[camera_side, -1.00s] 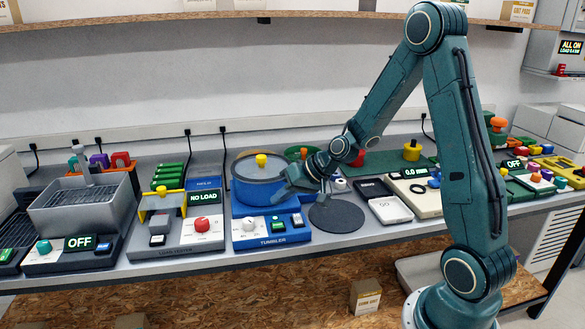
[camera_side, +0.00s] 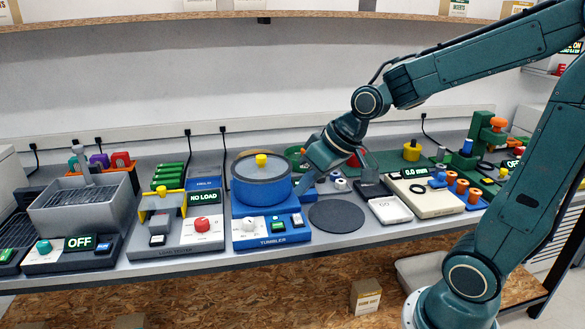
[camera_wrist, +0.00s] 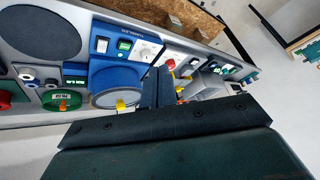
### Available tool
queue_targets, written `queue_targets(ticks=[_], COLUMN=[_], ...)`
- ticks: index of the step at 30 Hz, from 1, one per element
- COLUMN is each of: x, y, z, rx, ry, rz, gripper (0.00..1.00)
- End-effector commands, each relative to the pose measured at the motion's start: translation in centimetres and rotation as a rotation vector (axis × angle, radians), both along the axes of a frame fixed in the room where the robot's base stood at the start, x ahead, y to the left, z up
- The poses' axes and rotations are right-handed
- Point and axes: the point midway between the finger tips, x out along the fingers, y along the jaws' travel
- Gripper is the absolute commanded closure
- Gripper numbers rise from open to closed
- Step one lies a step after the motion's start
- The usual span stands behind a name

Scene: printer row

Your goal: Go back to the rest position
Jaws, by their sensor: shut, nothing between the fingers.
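My gripper (camera_side: 303,186) is shut and empty in the side view. It hangs just right of the blue tumbler (camera_side: 262,190) with its yellow knob, above the bench. In the wrist view its fingers (camera_wrist: 155,90) are together and the tumbler (camera_wrist: 115,85) shows to their left. Whether the fingertips touch anything is hard to tell.
A dark round mat (camera_side: 337,216) lies bare in front of my gripper. A load tester (camera_side: 180,225) reads NO LOAD, and a grey bin unit (camera_side: 82,208) reads OFF. A shelf (camera_side: 250,17) runs above.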

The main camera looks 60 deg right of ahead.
Motion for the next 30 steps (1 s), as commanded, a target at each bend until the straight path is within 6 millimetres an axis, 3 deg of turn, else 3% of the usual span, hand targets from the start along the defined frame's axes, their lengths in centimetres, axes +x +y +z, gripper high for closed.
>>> queue_targets(ticks=[9, 18, 24, 30], x=[-6.2, -11.9, -13.8, -14.1], y=[1.3, 1.5, 1.4, 1.4], z=[2.8, 4.2, 4.3, 4.3], rx=[-0.095, -0.145, -0.153, -0.155], ry=[0.02, 0.035, 0.043, 0.045], rz=[0.029, 0.027, 0.023, 0.023], gripper=[1.0, 1.0, 1.0, 1.0])
